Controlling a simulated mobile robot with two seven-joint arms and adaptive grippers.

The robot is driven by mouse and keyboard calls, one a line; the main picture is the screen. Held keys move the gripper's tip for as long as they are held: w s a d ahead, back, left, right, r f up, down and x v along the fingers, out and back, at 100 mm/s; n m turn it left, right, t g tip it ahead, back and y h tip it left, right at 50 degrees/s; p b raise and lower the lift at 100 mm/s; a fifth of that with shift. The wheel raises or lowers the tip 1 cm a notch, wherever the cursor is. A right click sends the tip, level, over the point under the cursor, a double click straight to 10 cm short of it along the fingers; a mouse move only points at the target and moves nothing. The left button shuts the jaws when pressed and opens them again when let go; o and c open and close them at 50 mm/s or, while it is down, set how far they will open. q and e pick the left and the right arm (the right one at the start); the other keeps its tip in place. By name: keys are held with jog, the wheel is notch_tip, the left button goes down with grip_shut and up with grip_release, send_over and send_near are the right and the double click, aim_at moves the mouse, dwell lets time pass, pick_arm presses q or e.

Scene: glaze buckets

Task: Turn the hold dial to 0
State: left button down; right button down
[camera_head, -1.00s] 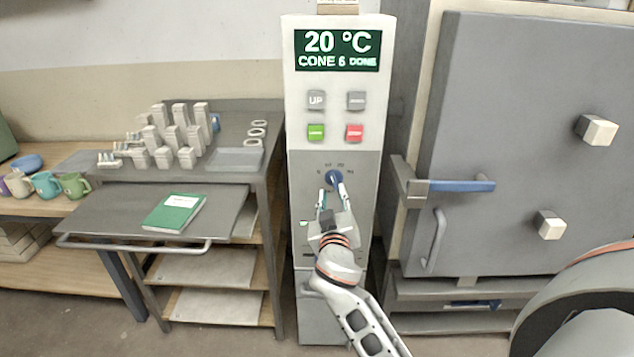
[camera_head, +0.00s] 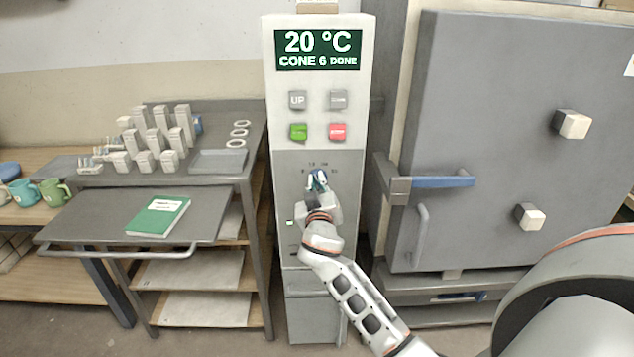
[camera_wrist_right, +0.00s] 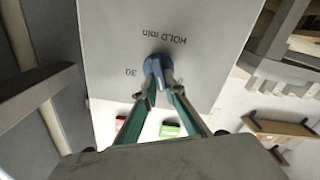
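The hold dial is a small blue knob on the front of the tall controller column (camera_head: 285,220), below the buttons, with small marks around its top. In the head view the dial (camera_head: 318,178) is mostly hidden by my right gripper (camera_head: 318,184). In the right wrist view the blue dial (camera_wrist_right: 157,62) shows below the upside-down "HOLD min" label (camera_wrist_right: 163,37), with a "30" mark to its left. There the right gripper's (camera_wrist_right: 158,72) two fingers come together at the dial, one on each side, and look closed on it. My left gripper is not in view.
The display (camera_head: 318,49) reads "20 °C CONE 6 DONE". Green (camera_head: 299,131) and red (camera_head: 338,131) buttons sit above the dial. The grey kiln door with its blue-gripped handle (camera_head: 443,182) stands close on the right. A metal cart (camera_head: 85,225) stands on the left.

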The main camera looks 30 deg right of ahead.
jog(key=shift+n, duration=0.4)
jog(key=n+p, duration=0.2)
jog(key=n, duration=0.2)
jog(key=shift+w+a+f, duration=0.1)
jog(key=shift+a, duration=0.05)
jog(key=shift+a+f+n+p, duration=0.15)
jog(key=shift+n+p, duration=0.4)
jog(key=shift+n, duration=1.45)
jog(key=shift+f, duration=0.1)
jog(key=c, duration=2.1)
grip_release()
jog(key=shift+c, duration=0.2)
